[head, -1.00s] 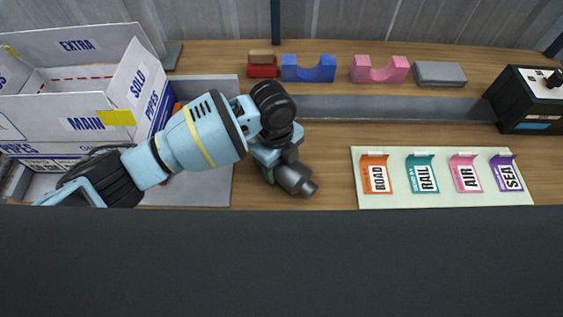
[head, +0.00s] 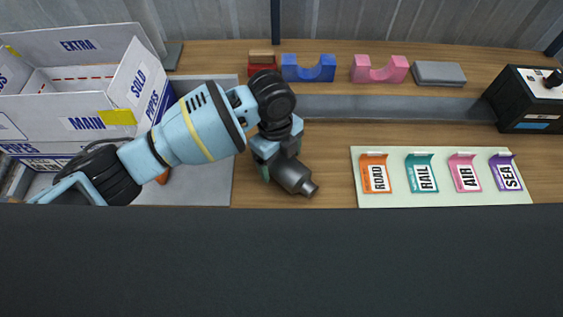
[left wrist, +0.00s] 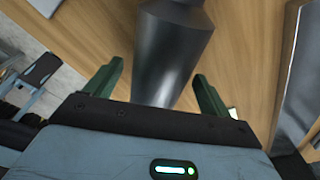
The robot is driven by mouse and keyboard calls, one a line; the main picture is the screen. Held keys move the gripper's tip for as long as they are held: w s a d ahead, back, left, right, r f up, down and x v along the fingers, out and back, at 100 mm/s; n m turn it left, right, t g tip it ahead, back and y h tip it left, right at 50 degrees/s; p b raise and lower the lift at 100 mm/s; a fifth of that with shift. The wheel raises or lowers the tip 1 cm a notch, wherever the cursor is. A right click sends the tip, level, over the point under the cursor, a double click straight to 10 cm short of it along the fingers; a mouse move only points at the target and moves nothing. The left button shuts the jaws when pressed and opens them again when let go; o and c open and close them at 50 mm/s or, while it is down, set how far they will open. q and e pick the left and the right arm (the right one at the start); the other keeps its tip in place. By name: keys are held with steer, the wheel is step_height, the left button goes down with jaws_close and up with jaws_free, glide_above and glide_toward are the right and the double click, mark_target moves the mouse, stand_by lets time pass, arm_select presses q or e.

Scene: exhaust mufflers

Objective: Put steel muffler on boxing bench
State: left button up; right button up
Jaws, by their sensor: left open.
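The steel muffler (head: 294,177), a dark grey cylinder with a narrow end, lies on the wooden table. Its left end is hidden under my left gripper (head: 268,172) in the head view. In the left wrist view the muffler (left wrist: 172,55) lies between the two green fingers of the left gripper (left wrist: 158,82), which are spread with a gap on both sides. The gripper is open and holds nothing. My right gripper is not in view.
A light mat with several cards (head: 440,198) lies at right. Blue (head: 308,69) and pink (head: 380,70) cradles, red block (head: 262,58) and grey block (head: 440,73) stand behind a grey strip (head: 390,107). A black control box (head: 530,98) is far right. Wood between gripper and mat is clear.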

arm_select(q)
steer(key=r, duration=1)
steer(key=shift+w+a, duration=0.4)
